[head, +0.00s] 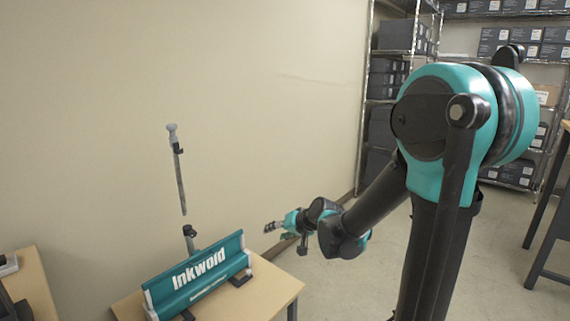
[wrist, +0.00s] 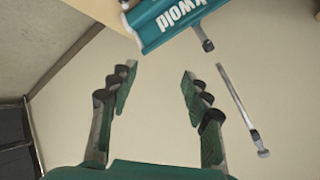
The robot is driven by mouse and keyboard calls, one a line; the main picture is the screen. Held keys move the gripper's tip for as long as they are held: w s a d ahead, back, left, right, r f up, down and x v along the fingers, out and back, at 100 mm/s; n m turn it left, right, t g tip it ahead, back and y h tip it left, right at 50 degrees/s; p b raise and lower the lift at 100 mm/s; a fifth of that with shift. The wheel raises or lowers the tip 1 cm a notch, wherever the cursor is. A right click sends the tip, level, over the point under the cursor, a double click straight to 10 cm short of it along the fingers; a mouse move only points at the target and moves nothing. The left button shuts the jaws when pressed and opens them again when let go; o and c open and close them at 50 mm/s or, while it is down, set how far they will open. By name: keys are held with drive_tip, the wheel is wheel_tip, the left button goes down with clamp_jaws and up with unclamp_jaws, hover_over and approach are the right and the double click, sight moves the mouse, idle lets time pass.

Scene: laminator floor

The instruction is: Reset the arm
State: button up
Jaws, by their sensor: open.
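My gripper (head: 273,227) is at the end of my bent arm, in the air to the right of the laminator (head: 200,278) in the head view. The wrist view shows my gripper (wrist: 158,80) with its two fingers spread apart and nothing between them. The laminator is a teal unit with white "Inkwold" lettering. It also shows upside down at the top of the wrist view (wrist: 170,20), beyond the fingertips. My gripper appears clear of it.
The laminator stands on a wooden table (head: 268,291). A thin upright rod (head: 180,175) with a pale top rises behind it and shows right of the fingers in the wrist view (wrist: 236,100). Shelves with boxes (head: 400,75) stand behind. Another table (head: 30,278) is at left. Floor (head: 350,285) is open at centre.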

drive_tip(key=s+d+f+g+h, duration=0.1)
drive_tip(key=s+d+f+h, duration=0.2)
drive_tip(key=s+d, duration=0.7)
drive_tip(key=s+d+f+g+h, duration=0.2)
drive_tip(key=s+d+f+h, duration=0.2)
drive_tip(key=s+d, duration=0.7)
drive_tip(key=shift+d+f, duration=0.3)
drive_tip(key=shift+f, duration=0.4)
